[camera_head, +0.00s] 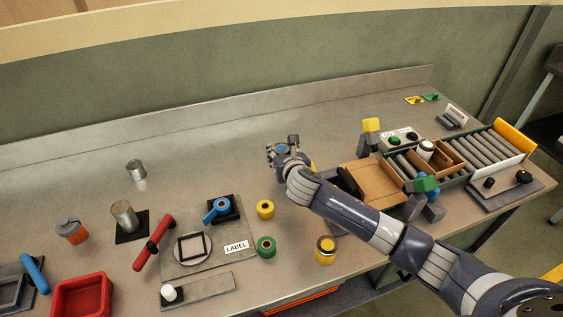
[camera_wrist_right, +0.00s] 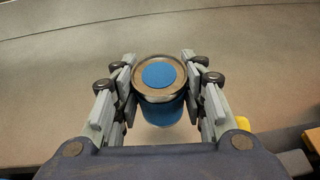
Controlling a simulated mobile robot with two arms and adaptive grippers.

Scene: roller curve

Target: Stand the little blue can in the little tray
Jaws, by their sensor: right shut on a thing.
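The little blue can (camera_wrist_right: 160,88) has a blue disc on its metal top and a blue side. My right gripper (camera_wrist_right: 163,95) is shut around it, with a finger on each side, and the can looks upright. In the head view the right gripper (camera_head: 281,151) is over the back middle of the bench; the can's blue top (camera_head: 282,148) shows between the fingers. A small cardboard tray (camera_head: 450,164) on the rollers at the right holds a pale can. A red tray (camera_head: 82,297) lies at the front left. I cannot tell which is the little tray. My left gripper is not in view.
The bench behind the gripper is clear.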

